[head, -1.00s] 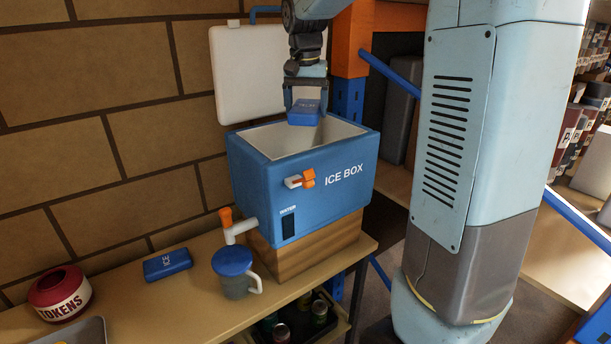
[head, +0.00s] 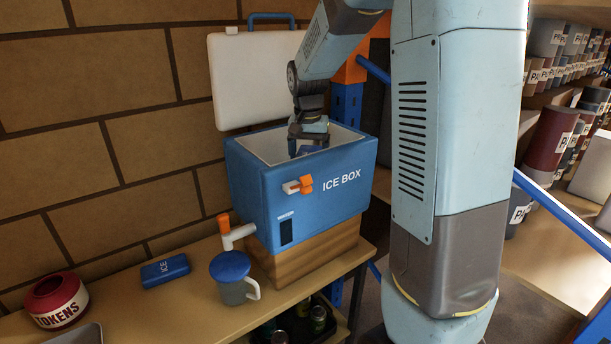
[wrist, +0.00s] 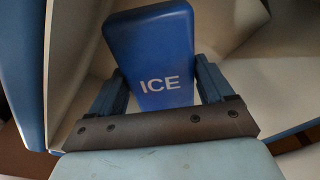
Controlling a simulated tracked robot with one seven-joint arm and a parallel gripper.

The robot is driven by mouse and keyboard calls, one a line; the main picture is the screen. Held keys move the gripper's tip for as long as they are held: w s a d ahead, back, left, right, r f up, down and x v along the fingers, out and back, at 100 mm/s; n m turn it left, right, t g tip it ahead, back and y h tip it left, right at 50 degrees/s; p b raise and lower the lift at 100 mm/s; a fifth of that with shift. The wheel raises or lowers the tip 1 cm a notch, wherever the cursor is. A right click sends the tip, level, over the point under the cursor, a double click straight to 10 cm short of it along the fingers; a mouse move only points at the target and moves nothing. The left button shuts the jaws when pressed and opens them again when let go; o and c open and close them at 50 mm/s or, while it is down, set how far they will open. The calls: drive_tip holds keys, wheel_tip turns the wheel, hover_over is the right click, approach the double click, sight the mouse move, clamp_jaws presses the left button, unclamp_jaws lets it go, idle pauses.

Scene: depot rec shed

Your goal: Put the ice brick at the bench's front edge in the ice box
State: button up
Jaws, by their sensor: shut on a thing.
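The ice box (head: 262,192) is a blue chest with a white inside, and its white lid (head: 252,78) stands open against the wall. My gripper (head: 308,148) reaches down through the open top. It is shut on a blue ice brick (wrist: 158,55) marked ICE, which shows between both fingers in the wrist view. In the head view only a bit of that brick shows above the front rim. The white inner walls surround it in the wrist view. I cannot tell whether the brick touches the box floor. Another blue ice brick (head: 165,270) lies flat on the bench.
The box stands on a wooden block (head: 305,255). Cans sit on a shelf below. A blue rail crosses at right.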

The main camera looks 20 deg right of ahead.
drive_tip(key=shift+f, duration=3.05)
drive_tip(key=o, duration=1.3)
drive_tip(key=r, duration=0.4)
drive_tip(key=s+r, duration=0.1)
drive_tip(key=r, duration=0.7)
drive_tip(key=shift+s+a, duration=0.15)
drive_tip(key=shift+a, duration=0.15)
